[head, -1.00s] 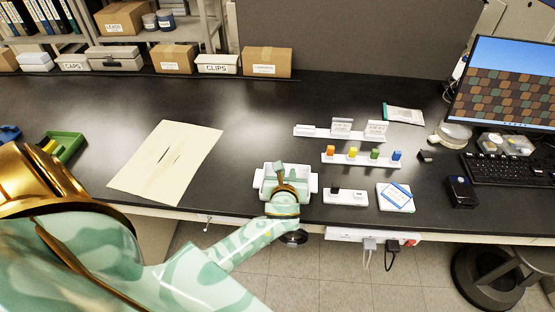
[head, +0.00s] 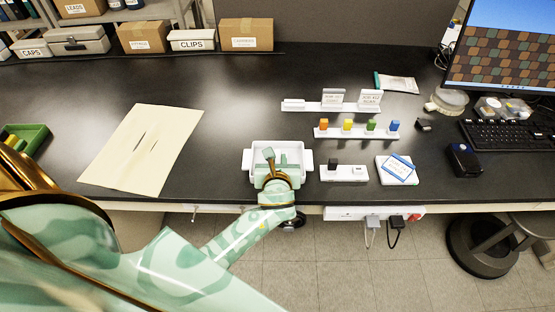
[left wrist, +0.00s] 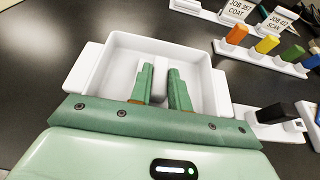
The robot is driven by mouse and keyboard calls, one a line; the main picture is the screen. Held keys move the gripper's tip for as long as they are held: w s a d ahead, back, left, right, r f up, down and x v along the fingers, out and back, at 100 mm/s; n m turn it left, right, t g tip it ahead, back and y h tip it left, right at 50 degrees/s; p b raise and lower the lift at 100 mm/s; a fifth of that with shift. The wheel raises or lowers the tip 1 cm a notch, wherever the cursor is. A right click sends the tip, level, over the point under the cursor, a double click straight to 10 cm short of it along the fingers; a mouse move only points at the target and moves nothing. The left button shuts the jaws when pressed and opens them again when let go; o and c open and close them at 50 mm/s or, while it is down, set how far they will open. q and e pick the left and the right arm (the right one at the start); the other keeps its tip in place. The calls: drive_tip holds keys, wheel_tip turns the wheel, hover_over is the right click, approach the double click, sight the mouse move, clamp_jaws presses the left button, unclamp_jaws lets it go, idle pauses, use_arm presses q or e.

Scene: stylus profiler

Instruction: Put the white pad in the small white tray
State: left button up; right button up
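The small white tray (head: 303,150) sits near the bench's front edge; it fills the upper middle of the left wrist view (left wrist: 110,62). My left gripper (head: 276,158) is inside the tray outline, with its two green fingers pointing into it. In the left wrist view, a narrow white piece, seemingly the white pad (left wrist: 160,82), stands between the fingertips (left wrist: 160,75). The fingers appear closed on its sides. Whether its lower end touches the tray floor is hidden. My right gripper is not in view.
A white holder (head: 345,176) with a black block (head: 333,160) stands right of the tray. Behind is a rack (head: 340,133) with orange, yellow, green and blue blocks. A cream sheet (head: 120,170) lies left, with clear bench between it and the tray.

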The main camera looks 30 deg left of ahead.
use_arm(q)
drive_tip(key=o, duration=0.4)
drive_tip(key=shift+c, duration=0.2)
drive_tip(key=shift+r, duration=0.25)
drive_tip(key=p+v, duration=0.2)
drive_tip(key=v, duration=1)
drive_tip(key=shift+f, duration=0.2)
